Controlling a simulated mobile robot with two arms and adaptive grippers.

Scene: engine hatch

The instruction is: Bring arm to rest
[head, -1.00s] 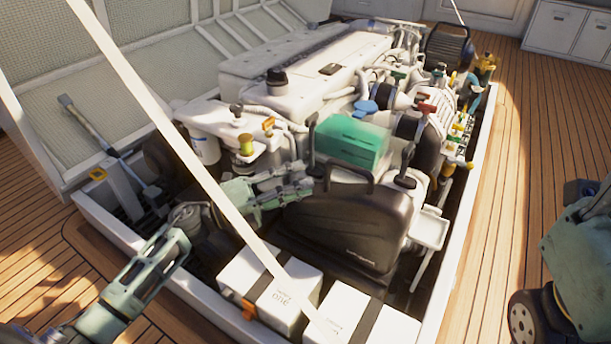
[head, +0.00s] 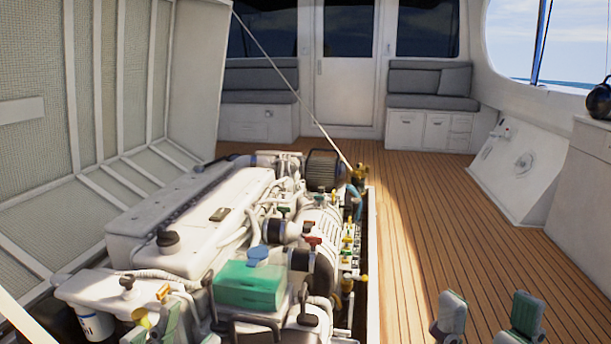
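My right gripper (head: 487,318) is at the bottom right, over the wooden deck. Its two fingers point up and stand well apart, with nothing between them. My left gripper (head: 182,323) shows only as greenish finger parts at the bottom edge, by the near left of the engine (head: 190,222) and close to a yellow cap (head: 141,318). The rest of it is cut off, so its opening is hidden.
The raised hatch lid (head: 150,85) stands on the left. A thin stay (head: 290,82) runs down to the hatch's right side. The wooden deck (head: 440,225) is clear to the right. Benches (head: 430,87) and a door (head: 347,65) are at the back.

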